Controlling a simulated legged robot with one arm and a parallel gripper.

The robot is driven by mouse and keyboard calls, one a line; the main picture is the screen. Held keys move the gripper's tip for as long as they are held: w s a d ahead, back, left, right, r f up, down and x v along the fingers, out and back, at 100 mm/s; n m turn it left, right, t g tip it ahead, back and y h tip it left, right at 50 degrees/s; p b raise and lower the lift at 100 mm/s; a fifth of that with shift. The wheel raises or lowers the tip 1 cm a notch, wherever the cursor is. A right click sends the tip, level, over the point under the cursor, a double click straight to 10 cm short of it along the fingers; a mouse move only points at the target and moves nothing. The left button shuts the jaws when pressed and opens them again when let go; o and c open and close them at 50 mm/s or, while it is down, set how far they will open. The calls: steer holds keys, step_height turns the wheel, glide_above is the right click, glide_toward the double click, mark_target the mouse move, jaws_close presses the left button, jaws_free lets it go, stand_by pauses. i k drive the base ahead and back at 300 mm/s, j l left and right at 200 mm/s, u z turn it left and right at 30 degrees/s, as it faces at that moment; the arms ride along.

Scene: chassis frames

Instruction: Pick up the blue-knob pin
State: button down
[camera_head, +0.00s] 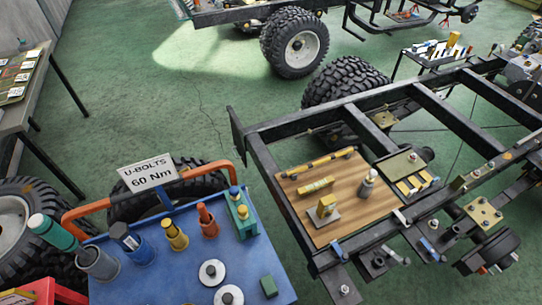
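Small blue knobs (234,191) top a green block (247,229) at the back right of the blue cart top (185,270). They look like pin heads, but the shafts are hidden in the block. Another small blue-topped part (336,250) is at the near edge of the wooden board, too small to identify. I cannot tell for certain which is the blue-knob pin. My gripper is not in view.
The cart carries a dark bottle in a blue holder (138,252), a yellow piece (175,235), a red-orange piece (208,222), a green-topped cylinder (52,232), washers and a "U-BOLTS 60 Nm" sign (148,174). A black chassis frame (275,190) with a wooden board (358,208) stands right.

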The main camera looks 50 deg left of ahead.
mark_target(234, 191)
steer(key=l+u, duration=0.15)
steer(key=u, duration=0.95)
steer(key=j+u, duration=0.15)
steer(key=u, duration=1.05)
steer(key=i+l, duration=0.05)
